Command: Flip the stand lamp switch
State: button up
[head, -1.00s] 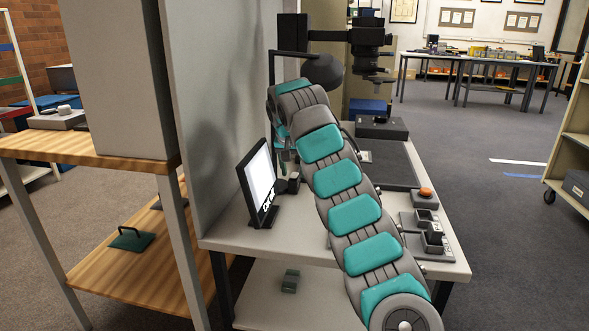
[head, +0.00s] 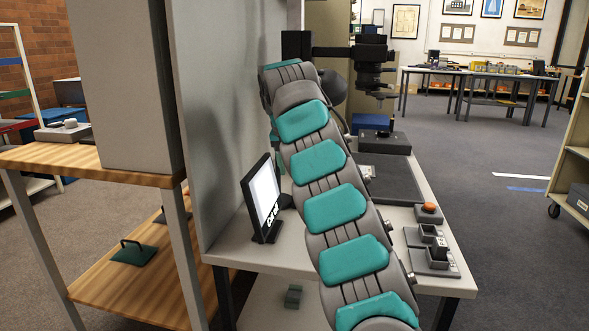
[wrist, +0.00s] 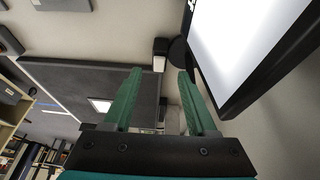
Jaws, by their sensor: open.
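The stand lamp's dark shade (head: 334,90) shows partly behind my arm in the head view, and its pole is hidden there. In the wrist view, a round dark base (wrist: 177,51) stands on the bench beside the tilted screen. A small black box with a white face (wrist: 160,54) sits next to it and looks like the switch; I cannot tell its position. My gripper (wrist: 158,74) is open with two green fingers and nothing between them. The small box lies just beyond the fingertips in the picture, apart from them. My arm hides the gripper in the head view.
The tilted white screen (head: 264,198) stands close to the right finger in the wrist view. A dark mat (head: 392,180), an orange button (head: 429,207) and small black trays (head: 437,250) are on the bench (head: 232,250). A tall grey panel (head: 215,120) borders its left side.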

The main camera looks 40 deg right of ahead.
jog(key=s+a+f+n+g+y, duration=0.1)
jog(key=s+a+f, duration=0.1)
jog(key=s+a, duration=0.7)
jog(key=s+a+f+g+y+p, duration=0.1)
jog(key=s+a+f, duration=0.1)
jog(key=s+a, duration=0.6)
jog(key=shift+s+a+n, duration=0.35)
jog(key=shift+a+n, duration=0.05)
jog(key=shift+a, duration=0.9)
